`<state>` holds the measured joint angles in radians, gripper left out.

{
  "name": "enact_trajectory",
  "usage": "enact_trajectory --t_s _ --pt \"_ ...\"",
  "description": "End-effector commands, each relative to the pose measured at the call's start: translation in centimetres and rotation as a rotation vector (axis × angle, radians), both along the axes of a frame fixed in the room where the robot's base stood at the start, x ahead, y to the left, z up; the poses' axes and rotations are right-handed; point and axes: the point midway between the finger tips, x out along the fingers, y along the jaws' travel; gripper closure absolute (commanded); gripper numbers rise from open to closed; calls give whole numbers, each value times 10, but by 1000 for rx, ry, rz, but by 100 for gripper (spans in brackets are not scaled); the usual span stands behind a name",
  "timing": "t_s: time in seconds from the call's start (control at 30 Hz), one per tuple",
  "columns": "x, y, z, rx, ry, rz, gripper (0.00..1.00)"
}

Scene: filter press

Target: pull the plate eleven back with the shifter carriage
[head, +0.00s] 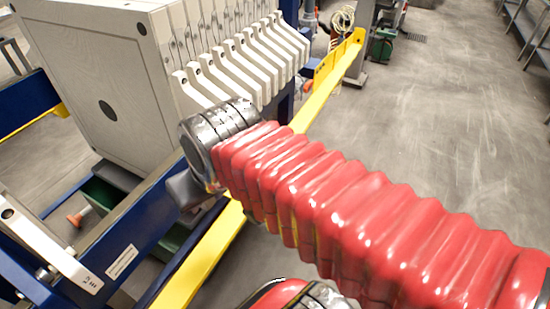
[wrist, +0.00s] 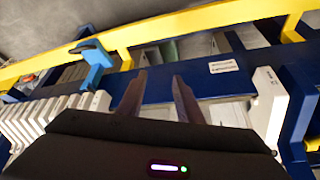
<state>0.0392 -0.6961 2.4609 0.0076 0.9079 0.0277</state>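My gripper (wrist: 157,76) has its two dark fingers apart, with nothing between them, over the blue side beam (wrist: 215,85). A blue upright piece with a bent top (wrist: 93,60), perhaps the shifter carriage, stands left of the fingers, apart from them. White plates (wrist: 45,112) stand in a row at the left. A single white plate (wrist: 266,105) stands apart at the right. In the head view a lone plate (head: 45,250) with a small marking is at the lower left, and the row (head: 250,60) is at the top. I cannot read which plate is eleven.
A yellow rail (head: 205,255) runs along the blue beam (head: 120,245). A large pale block (head: 100,75) stands beside the plate row. The concrete floor to the right (head: 440,120) is clear. My red-sleeved arm hides part of the press.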

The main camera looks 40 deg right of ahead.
Motion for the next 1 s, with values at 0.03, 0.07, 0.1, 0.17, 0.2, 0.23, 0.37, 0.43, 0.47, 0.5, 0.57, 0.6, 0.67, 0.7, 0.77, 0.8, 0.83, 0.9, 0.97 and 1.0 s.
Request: enact_trajectory --t_s 0.03,0.07,0.1,0.17,0.2,0.23,0.37,0.43,0.47,0.5,0.57,0.6,0.67,0.7,0.77,0.8,0.83,0.9,0.97,1.0 --pt "6 -1 1 8 13 -30 68" --pt "10 -4 1 15 21 -50 68" --pt "16 -9 3 24 30 -77 68" --pt "24 -19 4 41 47 -125 68" --pt "30 -26 4 53 58 -158 68" --pt "35 -31 4 60 66 -182 68" --pt "55 -56 4 100 98 -288 68" --pt "64 -71 2 120 116 -345 68" --pt "68 -78 1 129 124 -370 68" --pt "74 -87 0 142 133 -403 68" --pt "81 -100 -2 161 147 -452 68" --pt "86 -110 -4 174 157 -485 68" --pt "93 -125 -8 193 169 -534 68" --pt "97 -136 -11 205 177 -566 68" --pt "103 -151 -15 226 190 -617 68" --pt "106 -162 -19 240 199 -649 68" --pt "109 -171 -21 249 205 -673 68" --pt "113 -190 -28 274 219 -732 68" --pt "117 -208 -34 295 230 -781 68" --pt "119 -219 -39 310 238 -814 68"
